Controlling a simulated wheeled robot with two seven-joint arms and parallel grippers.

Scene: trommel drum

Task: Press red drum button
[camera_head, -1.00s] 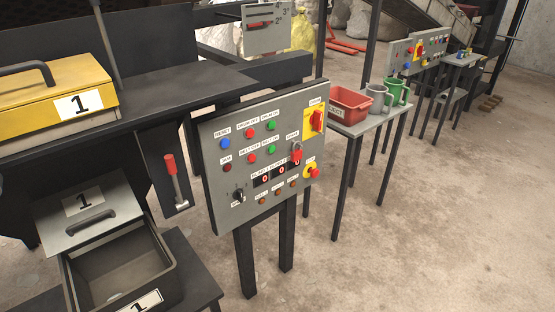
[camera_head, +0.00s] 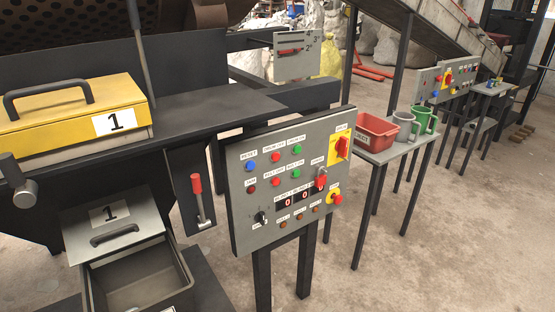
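A grey control panel (camera_head: 240,210) stands on dark legs at the middle of the head view, tilted slightly back. Its top row has a blue button (camera_head: 250,166), a red button (camera_head: 275,157) whose small label appears to read DRUM OFF, and a green button (camera_head: 297,149). Below are a dark red button (camera_head: 252,189), a second red button (camera_head: 275,181) that appears labelled BELT OFF, and a second green button (camera_head: 298,173). Nothing covers these buttons. Neither of my grippers shows in the view.
The panel also carries a yellow-backed red switch (camera_head: 341,148), a red stop knob (camera_head: 336,199) and a black rotary knob (camera_head: 261,218). A red-handled lever (camera_head: 198,195), a yellow box (camera_head: 70,112) and an open drawer (camera_head: 140,270) lie left. A table with a red bin (camera_head: 377,131) stands right.

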